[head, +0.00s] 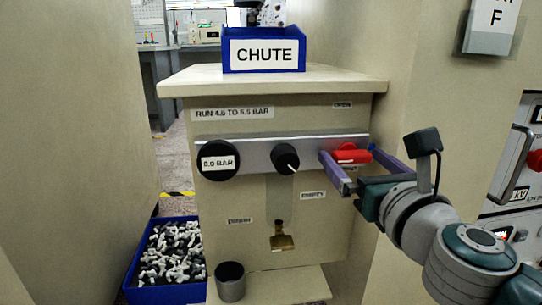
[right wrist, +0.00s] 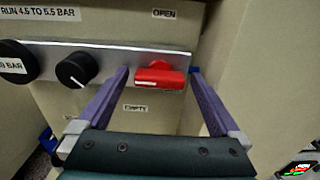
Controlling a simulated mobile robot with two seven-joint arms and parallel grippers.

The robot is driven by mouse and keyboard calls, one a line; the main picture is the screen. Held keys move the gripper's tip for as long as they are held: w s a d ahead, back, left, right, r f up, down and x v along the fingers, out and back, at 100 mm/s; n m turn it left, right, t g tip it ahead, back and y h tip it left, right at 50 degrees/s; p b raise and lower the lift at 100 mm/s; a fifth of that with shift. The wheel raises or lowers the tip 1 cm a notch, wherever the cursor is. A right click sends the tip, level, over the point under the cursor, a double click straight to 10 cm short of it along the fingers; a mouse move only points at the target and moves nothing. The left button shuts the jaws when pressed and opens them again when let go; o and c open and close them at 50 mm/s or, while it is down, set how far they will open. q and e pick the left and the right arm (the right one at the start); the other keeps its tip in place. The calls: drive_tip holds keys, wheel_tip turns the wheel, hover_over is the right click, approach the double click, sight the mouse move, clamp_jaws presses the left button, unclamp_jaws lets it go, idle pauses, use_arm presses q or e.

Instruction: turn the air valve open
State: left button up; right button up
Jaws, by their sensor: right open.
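The air valve is a red handle (head: 352,154) at the right end of a grey metal bar (head: 255,155) on the cabinet front. It lies level, below an OPEN label (head: 342,105). My right gripper (head: 350,152) has its two purple fingers apart, one on each side of the red handle. In the right wrist view the red handle (right wrist: 160,75) sits between the open fingertips (right wrist: 160,72), with a gap seen on the left. Whether either finger touches it I cannot tell. My left gripper is not in view.
A black gauge (head: 219,160) reading 0.0 BAR and a black knob (head: 285,158) sit left of the valve. A brass padlock-like piece (head: 282,242) is below. A blue CHUTE bin (head: 264,50) stands on top; a blue crate (head: 165,294) of small parts and a grey cup (head: 230,282) are low left.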

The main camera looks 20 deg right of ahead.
drive_tip(key=c, duration=1.3)
